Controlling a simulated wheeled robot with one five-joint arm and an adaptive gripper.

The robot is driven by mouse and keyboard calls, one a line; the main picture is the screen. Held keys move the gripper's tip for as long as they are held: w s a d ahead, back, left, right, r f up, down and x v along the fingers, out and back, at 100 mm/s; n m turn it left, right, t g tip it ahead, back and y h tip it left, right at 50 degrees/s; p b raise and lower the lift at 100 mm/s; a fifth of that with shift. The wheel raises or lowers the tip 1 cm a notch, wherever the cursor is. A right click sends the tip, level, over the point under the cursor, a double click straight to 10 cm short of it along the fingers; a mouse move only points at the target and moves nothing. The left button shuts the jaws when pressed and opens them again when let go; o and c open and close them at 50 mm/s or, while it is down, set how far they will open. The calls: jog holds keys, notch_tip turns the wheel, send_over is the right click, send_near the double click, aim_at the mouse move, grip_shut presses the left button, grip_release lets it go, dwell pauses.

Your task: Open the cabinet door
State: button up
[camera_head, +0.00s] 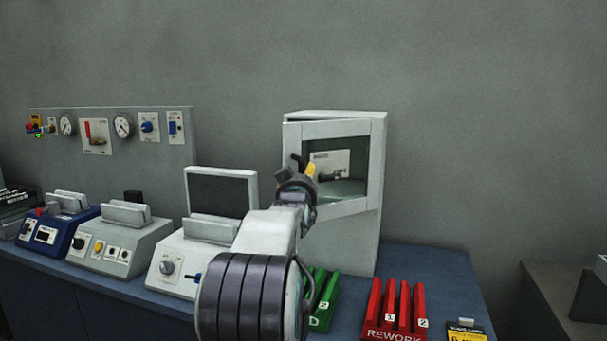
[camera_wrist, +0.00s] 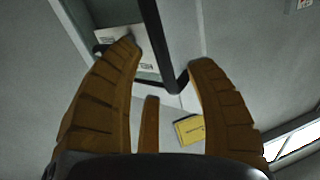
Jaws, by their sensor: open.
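The cabinet (camera_head: 350,240) is a pale grey box on the blue bench, with a framed window door (camera_head: 377,165). A thin dark gap along the door's top makes it look slightly ajar. My gripper (camera_head: 311,172) is in front of the door's left part and hides some of it. In the wrist view my gripper (camera_wrist: 165,58) is open, with its orange-brown fingers on either side of a dark bar handle (camera_wrist: 153,35). The handle's bent end lies between the fingers, and I cannot tell whether either finger touches it.
Green (camera_head: 328,300) and red (camera_head: 390,310) racks stand on the bench in front of the cabinet. Several bench instruments (camera_head: 120,240) and a dark-screened panel (camera_head: 222,190) are to the left. A yellow label (camera_wrist: 190,130) shows in the wrist view. Bare wall lies right of the cabinet.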

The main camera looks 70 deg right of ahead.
jog(key=shift+p+x, duration=0.65)
jog(key=shift+x, duration=1.2)
jog(key=shift+o, duration=0.2)
grip_shut()
